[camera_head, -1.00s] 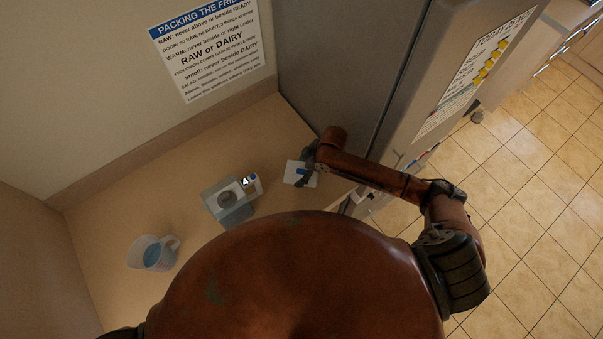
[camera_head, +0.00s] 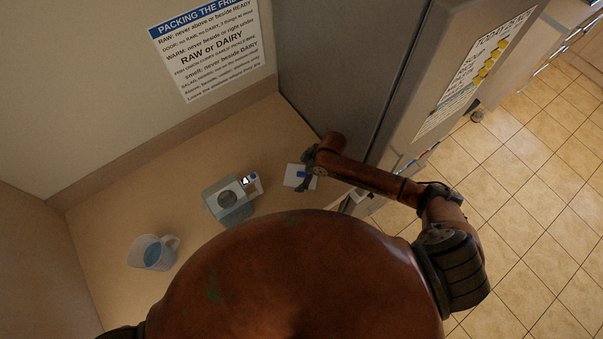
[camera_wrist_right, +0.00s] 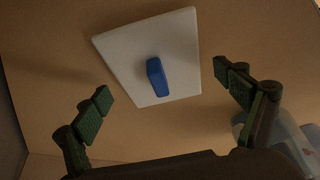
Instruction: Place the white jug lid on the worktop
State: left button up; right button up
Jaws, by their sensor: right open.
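The white jug lid (camera_head: 293,177) is a flat white square with a blue handle on top. It lies on the worktop (camera_head: 130,205), close to the grey fridge side. In the right wrist view the lid (camera_wrist_right: 120,55) is just beyond the fingertips, with its blue handle (camera_wrist_right: 157,76) near the middle. My right gripper (camera_head: 306,172) is over the lid's right part in the head view. It is open, with its two fingers (camera_wrist_right: 168,90) spread apart and touching nothing that I can see. My left gripper is not visible.
A clear box-shaped container with a label (camera_head: 222,196) stands left of the lid. A measuring jug with blue contents (camera_head: 152,254) stands further left. The grey fridge (camera_head: 340,60) rises at the right. The worktop towards the back wall is clear.

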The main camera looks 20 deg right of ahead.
jog(key=b+v, duration=0.1)
jog(key=v, duration=1.1)
jog(key=shift+s+r, duration=0.1)
